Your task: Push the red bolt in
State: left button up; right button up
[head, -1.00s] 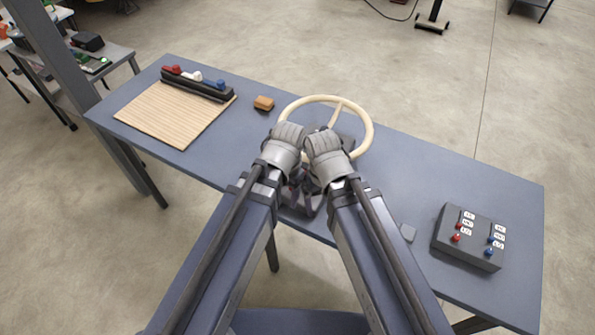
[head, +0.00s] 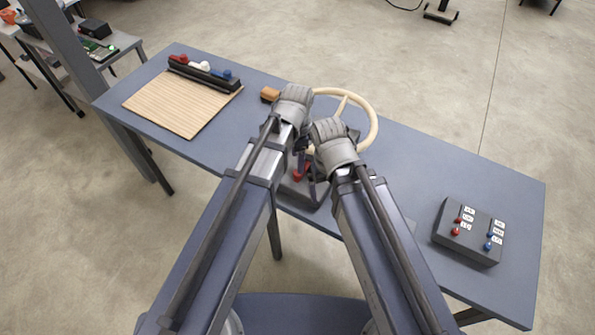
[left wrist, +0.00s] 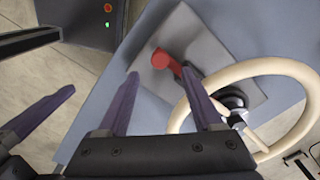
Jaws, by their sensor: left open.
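A red knobbed handle (head: 297,176) stands on a grey plate beside the cream wheel; in the left wrist view, this red handle (left wrist: 165,62) lies just beyond my left fingertips. My left gripper (left wrist: 160,82) is open with nothing between its fingers, and its fingers are largely hidden in the head view. My right gripper (head: 318,185) is low beside the handle, mostly hidden behind its own wrist. Another red knob (head: 180,59) sits at the left end of a dark rail at the back left. I cannot tell from the pictures which red piece is the bolt.
The cream wheel (head: 371,110) stands just beyond my wrists. A slatted mat (head: 180,108) is at the left. A dark box (head: 470,232) with red and blue levers is at the right. The table between is clear.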

pick_arm(q)
notch_tip(320, 180, down, 6)
jog(key=b, duration=0.5)
jog(key=shift+f+b, duration=0.2)
jog(key=shift+b, duration=0.1)
grip_shut()
dwell(1.0)
